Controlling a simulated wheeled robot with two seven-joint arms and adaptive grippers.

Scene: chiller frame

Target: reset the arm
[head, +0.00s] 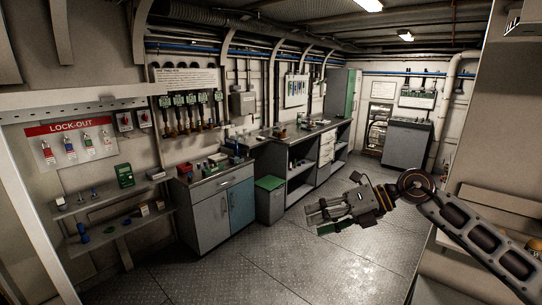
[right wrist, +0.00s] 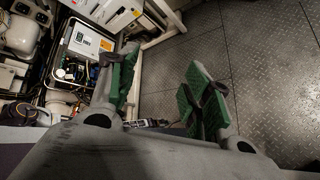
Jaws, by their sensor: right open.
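My right gripper (head: 318,218) reaches in from the right of the head view, over the open floor. Its fingers point left and are apart, with nothing between them. In the right wrist view the two green-padded fingers (right wrist: 160,95) stand wide apart, with floor and some equipment seen behind them. My right arm (head: 470,230) stretches from the lower right corner up to the wrist. My left gripper shows in neither view.
Clear metal floor (head: 250,265) lies below the gripper. A workbench with a blue door (head: 241,205), a green-lidded bin (head: 270,184) and shelves (head: 110,225) line the left wall. A grey cabinet (head: 407,145) stands at the back. A wall and ledge (head: 500,200) are close on the right.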

